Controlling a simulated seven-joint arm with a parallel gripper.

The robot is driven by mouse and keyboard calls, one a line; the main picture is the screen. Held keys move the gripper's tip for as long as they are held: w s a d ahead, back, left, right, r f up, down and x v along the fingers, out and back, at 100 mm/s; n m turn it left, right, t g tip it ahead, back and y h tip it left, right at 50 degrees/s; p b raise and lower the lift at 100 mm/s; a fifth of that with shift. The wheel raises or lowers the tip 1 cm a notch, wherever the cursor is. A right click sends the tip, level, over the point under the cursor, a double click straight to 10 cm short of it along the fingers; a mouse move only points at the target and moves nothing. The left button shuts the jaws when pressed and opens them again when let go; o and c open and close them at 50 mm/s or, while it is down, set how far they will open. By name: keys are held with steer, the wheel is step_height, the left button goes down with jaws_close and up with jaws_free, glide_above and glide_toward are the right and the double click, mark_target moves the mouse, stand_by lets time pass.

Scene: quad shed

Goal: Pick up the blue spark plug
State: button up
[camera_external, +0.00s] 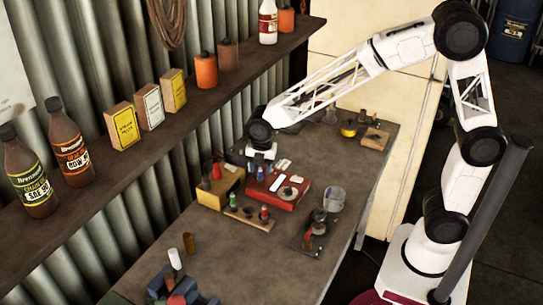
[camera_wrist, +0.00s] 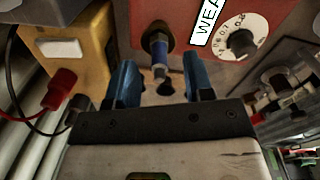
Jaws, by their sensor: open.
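The blue spark plug (camera_wrist: 160,52) shows in the wrist view, upright in the picture, with a blue band and a pale metal part. Its upper end meets a dark round socket on the front of the red tester box (camera_wrist: 182,14). My gripper (camera_wrist: 162,78) is open, with one blue finger on each side of the plug's lower end and a visible gap to both. In the external view my gripper (camera_external: 260,168) is low over the red tester box (camera_external: 292,202), and the plug cannot be told apart from the blue fingers there.
A yellow box (camera_external: 222,186) stands left of the red box. A wooden rack (camera_external: 248,219) with small coloured plugs lies in front. A clear jar (camera_external: 333,199) and a dark clamp device (camera_external: 314,233) stand to the right. The bench front (camera_external: 262,262) is bare.

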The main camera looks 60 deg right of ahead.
mark_target(260, 176)
steer(key=shift+f, duration=1.2)
jaws_close()
